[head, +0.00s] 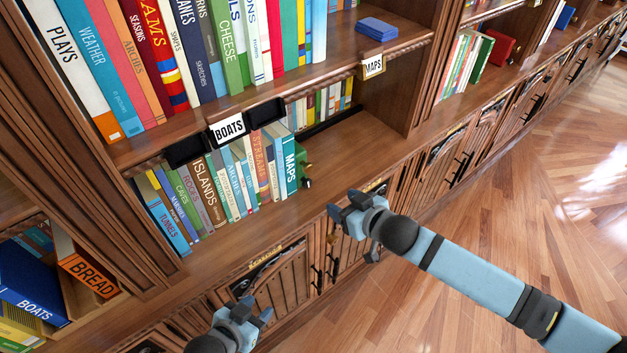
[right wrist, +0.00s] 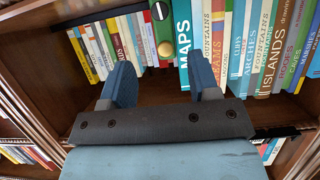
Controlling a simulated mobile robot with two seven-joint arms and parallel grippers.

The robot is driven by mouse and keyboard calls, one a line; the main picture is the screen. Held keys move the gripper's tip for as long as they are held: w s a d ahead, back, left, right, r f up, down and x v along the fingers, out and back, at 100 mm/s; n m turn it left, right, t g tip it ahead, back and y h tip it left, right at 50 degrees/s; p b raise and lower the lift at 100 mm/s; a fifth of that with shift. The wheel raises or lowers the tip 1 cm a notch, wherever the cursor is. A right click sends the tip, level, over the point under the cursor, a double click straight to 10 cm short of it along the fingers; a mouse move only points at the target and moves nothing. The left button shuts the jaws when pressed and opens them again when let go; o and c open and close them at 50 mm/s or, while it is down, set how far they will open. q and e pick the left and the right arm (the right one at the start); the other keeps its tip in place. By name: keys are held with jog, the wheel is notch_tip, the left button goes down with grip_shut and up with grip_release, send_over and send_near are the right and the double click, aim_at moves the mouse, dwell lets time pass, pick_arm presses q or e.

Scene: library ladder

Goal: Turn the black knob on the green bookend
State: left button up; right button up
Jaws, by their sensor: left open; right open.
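The green bookend (head: 301,163) stands on the shelf at the right end of the book row, against the MAPS book (head: 289,166). Its small black knob (head: 306,183) faces the front. In the right wrist view the green bookend (right wrist: 164,27) shows beyond the fingers, with the black knob (right wrist: 158,11) and a brass disc (right wrist: 166,49) on it. My right gripper (head: 347,206) is open and empty, in front of the shelf and apart from the bookend; its two fingers (right wrist: 162,80) frame the bookend. My left gripper (head: 250,313) is open, low in front of the cabinet.
Books (head: 205,195) fill the shelf left of the bookend. The BOATS sign (head: 229,128) and the shelf board above overhang it. Bare shelf (head: 355,140) lies right of the bookend. Cabinet doors are below, and the wooden floor (head: 480,220) is clear.

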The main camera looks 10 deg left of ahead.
aim_at(308, 184)
jog(key=x, duration=1.3)
jog(key=shift+w+a, duration=0.15)
jog(key=shift+w, duration=0.05)
jog(key=c, duration=0.9)
